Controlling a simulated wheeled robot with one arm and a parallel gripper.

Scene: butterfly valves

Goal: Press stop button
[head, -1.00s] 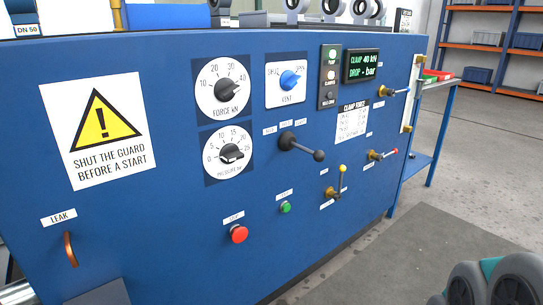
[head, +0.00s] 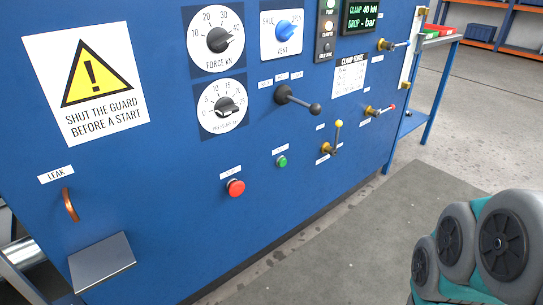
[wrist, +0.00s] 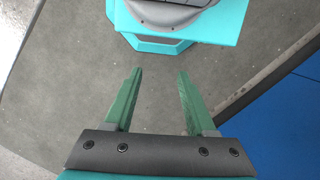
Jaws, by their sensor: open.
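The red stop button (head: 236,188) sticks out low on the blue panel in the head view, under a small white label too blurred to read. Below the fingers is grey floor, with the blue panel only at the right edge. The gripper is away from the red button and does not show in the head view; my arm's grey and teal links are at the lower right there.
The blue panel carries two dials, a blue vent knob (head: 284,31), a black lever (head: 298,99) and several small valves with handles. A copper leak handle (head: 70,205) and a grey ledge (head: 101,262) are at lower left. Floor before the panel is clear.

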